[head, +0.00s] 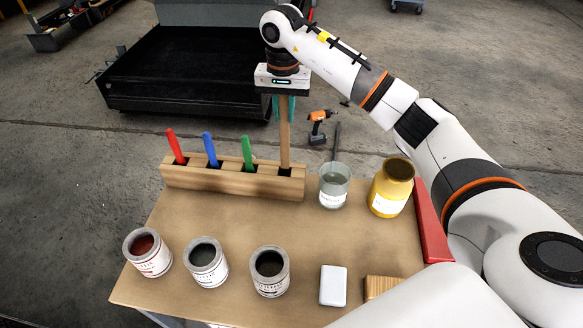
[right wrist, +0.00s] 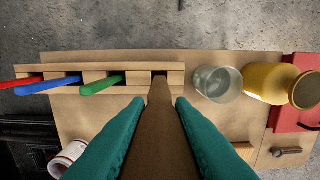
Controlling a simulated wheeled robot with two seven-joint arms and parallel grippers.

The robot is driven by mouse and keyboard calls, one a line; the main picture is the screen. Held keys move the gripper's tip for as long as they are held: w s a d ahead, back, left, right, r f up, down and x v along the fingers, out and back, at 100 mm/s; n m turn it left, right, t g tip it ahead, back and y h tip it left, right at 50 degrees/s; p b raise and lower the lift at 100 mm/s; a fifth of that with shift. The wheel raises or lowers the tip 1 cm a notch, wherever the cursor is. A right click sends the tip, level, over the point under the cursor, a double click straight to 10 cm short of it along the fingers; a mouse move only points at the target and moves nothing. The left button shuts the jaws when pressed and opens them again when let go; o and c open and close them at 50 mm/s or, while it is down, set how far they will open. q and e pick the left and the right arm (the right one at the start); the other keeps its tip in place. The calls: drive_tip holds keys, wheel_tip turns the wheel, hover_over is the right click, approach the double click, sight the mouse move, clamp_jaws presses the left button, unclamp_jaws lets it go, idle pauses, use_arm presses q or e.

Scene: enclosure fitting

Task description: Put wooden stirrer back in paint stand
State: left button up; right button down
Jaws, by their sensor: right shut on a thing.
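The wooden stirrer (head: 285,140) is a long flat brown stick, held upright above the paint stand. My right gripper (head: 284,112) is shut on its upper part, with teal fingers on both sides. The paint stand (head: 230,184) is a wooden block with a row of slots at the back of the table. The stirrer's lower end meets the rightmost slot; in the right wrist view the stirrer (right wrist: 160,130) ends at that dark opening. I cannot tell how deep it sits. Red (head: 176,146), blue (head: 210,149) and green (head: 247,152) handles stand in the other slots. My left gripper is not in view.
A glass jar (head: 334,186) and a yellow jar (head: 391,188) stand right of the paint stand. Paint cans (head: 148,252), (head: 206,262) and (head: 270,271), a white block (head: 333,286) and a wooden block (head: 382,288) line the front. The table's middle (head: 240,225) is clear.

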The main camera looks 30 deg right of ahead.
sight(284, 141)
drive_tip(key=f, duration=0.3)
drive_tip(key=f+p, duration=0.1)
drive_tip(key=shift+s+a+f, duration=0.15)
drive_tip(key=shift+a+f, duration=0.15)
drive_tip(key=shift+f, duration=0.35)
wheel_tip(284, 141, down, 4)
drive_tip(key=shift+d+f+p, duration=0.1)
drive_tip(key=shift+p, duration=0.25)
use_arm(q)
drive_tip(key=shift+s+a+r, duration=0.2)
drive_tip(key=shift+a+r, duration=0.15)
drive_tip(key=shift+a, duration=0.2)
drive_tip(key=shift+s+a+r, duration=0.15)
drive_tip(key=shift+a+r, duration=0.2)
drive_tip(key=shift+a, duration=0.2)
use_arm(e)
drive_tip(key=c, duration=1.3)
unclamp_jaws()
drive_tip(key=shift+o, duration=0.2)
wheel_tip(284, 141, up, 12)
drive_tip(key=shift+r+b, duration=0.1)
drive_tip(key=shift+b, duration=1.1)
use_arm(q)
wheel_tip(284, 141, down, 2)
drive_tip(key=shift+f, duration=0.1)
